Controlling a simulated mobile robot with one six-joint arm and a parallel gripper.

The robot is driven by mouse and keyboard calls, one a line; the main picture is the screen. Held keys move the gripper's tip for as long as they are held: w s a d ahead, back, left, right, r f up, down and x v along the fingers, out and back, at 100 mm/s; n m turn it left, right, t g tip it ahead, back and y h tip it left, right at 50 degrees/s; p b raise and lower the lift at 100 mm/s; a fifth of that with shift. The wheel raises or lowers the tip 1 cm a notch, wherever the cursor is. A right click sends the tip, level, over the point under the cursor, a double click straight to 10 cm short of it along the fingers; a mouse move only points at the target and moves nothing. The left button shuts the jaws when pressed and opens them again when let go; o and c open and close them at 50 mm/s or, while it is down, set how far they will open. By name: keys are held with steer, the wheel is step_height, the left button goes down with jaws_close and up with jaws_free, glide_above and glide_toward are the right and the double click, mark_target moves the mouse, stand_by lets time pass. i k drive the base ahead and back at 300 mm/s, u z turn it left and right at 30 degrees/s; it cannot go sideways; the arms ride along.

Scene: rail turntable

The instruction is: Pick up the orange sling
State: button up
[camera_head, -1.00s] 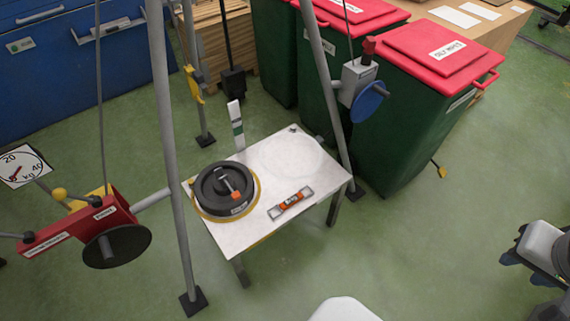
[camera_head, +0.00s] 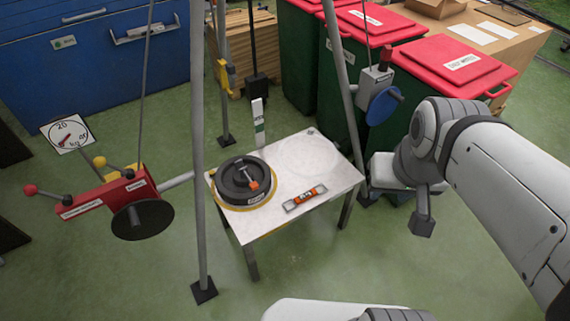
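A short orange strip with pale grey ends, which looks like the orange sling (camera_head: 305,198), lies flat near the front right edge of a white-topped table (camera_head: 318,155). To its left on the table sits a round black weight (camera_head: 243,180) with a metal piece and a small orange part on top. My gripper (camera_head: 421,224) is at the end of my arm, right of the table and apart from the sling. Its fingers are small and partly turned away, so I cannot tell whether they are open. Nothing held shows clearly.
Grey tripod legs (camera_head: 199,150) stand around the table. Green bins with red lids (camera_head: 455,60) stand behind. The floor in front is clear.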

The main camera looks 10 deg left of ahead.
mark_target(302, 198)
steer(key=u, duration=0.05)
steer(key=i, duration=1)
